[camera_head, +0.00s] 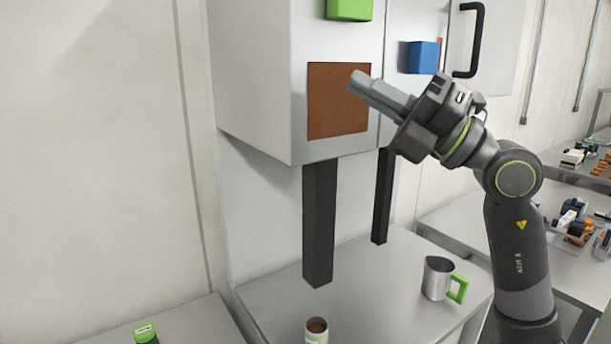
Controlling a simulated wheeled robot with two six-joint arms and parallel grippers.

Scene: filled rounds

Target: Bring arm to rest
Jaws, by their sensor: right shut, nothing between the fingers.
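My right arm (517,240) rises from the lower right and bends to the left at its upper joint. Its gripper (358,82) is shut and empty. The gripper shows in front of a brown square panel (335,112) on the white cabinet or machine; I cannot tell whether it touches the panel. My left gripper is not in view.
Below the white body (250,70), dark posts (319,225) stand over a grey table (400,300). A metal mug with a green handle (438,277) and a brown-topped cup (316,331) stand there. A green-capped item (145,333) is lower left. Cluttered tables (570,262) lie right.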

